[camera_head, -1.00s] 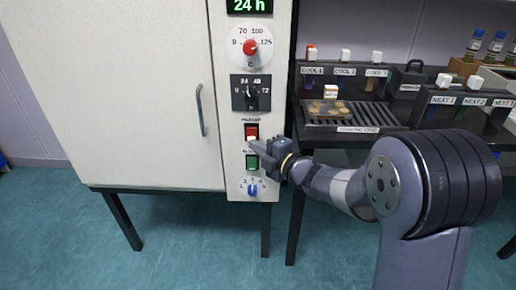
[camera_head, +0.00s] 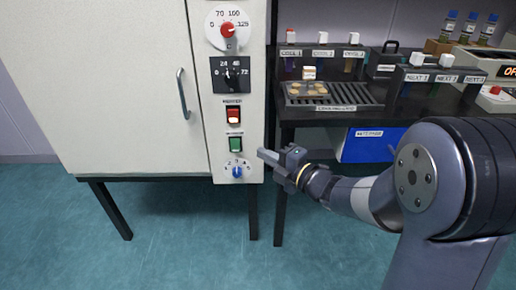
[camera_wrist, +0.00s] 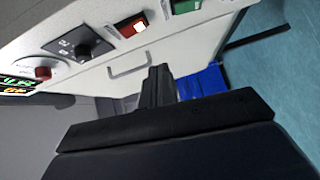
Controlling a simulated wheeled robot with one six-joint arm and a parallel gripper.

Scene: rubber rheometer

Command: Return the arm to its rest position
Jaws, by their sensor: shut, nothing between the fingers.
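My gripper (camera_head: 270,156) is shut and empty. In the head view it stands apart from the oven's control panel (camera_head: 252,100), just right of the panel's lower part. The red switch (camera_head: 234,115), green switch (camera_head: 236,144) and blue knob (camera_head: 237,170) are all in clear view. In the wrist view my gripper (camera_wrist: 160,72) points past the tilted panel, with the red switch (camera_wrist: 131,24) and black knob (camera_wrist: 83,50) beyond it.
The white oven door (camera_head: 95,85) with its handle (camera_head: 182,93) is closed. A black bench (camera_head: 370,115) on the right carries a slatted rack (camera_head: 335,95), labelled stands and bottles. A blue bin (camera_head: 368,146) sits under the bench. The floor in front is clear.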

